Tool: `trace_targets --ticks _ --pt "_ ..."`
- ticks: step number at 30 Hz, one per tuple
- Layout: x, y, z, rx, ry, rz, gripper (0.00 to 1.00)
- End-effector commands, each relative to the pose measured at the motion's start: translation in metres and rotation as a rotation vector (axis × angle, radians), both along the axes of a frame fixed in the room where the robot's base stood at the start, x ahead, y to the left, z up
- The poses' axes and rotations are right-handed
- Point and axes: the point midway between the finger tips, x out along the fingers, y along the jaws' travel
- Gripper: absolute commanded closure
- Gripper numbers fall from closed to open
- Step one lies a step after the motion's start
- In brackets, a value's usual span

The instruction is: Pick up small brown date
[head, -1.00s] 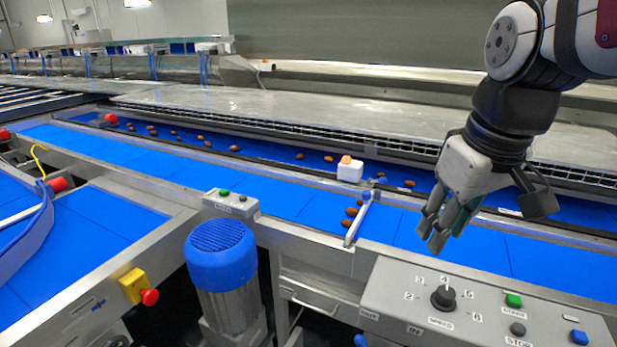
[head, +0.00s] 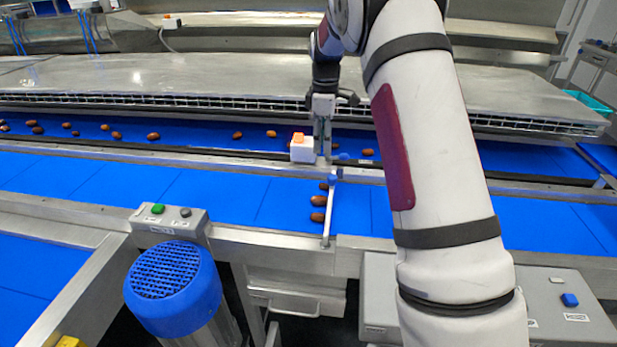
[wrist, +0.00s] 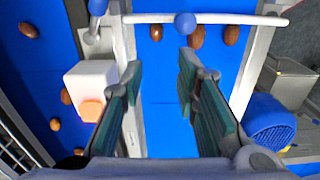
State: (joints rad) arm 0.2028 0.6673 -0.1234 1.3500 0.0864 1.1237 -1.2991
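Several brown dates lie on the blue belts. Three rest along a white bar on the near belt: a small brown date (head: 324,185), which also shows in the wrist view (wrist: 156,33), and two larger ones (head: 318,201) (head: 317,217). I cannot tell for certain that this small one is the task's date. My gripper (head: 322,154) points down beside the white block, above the divider between the belts. In the wrist view my gripper (wrist: 160,77) is open, with nothing between its fingers and bare blue belt below.
A white block (head: 302,152) with an orange top stands just left of my gripper. The white bar (head: 330,215) with blue knobs crosses the near belt. More dates lie on the far belt (head: 205,133). A blue motor (head: 173,285) stands in front.

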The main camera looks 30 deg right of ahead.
Motion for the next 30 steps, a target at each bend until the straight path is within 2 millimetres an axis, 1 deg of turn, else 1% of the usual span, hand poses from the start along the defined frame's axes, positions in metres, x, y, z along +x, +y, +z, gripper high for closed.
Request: trace_targets --ticks 5,12,15,18,25,30 --pt "0.003 -0.004 -0.017 0.0 0.009 0.019 0.71" --pt "0.002 -0.004 -0.061 0.0 0.009 0.016 0.71" --pt "0.002 -0.003 -0.076 0.0 0.009 0.016 0.71" --pt "0.003 -0.003 -0.085 -0.001 0.006 0.017 0.71" --pt "0.003 -0.003 -0.096 0.001 0.007 0.017 0.71" --pt "0.002 -0.003 -0.119 0.0 0.009 0.016 0.71"
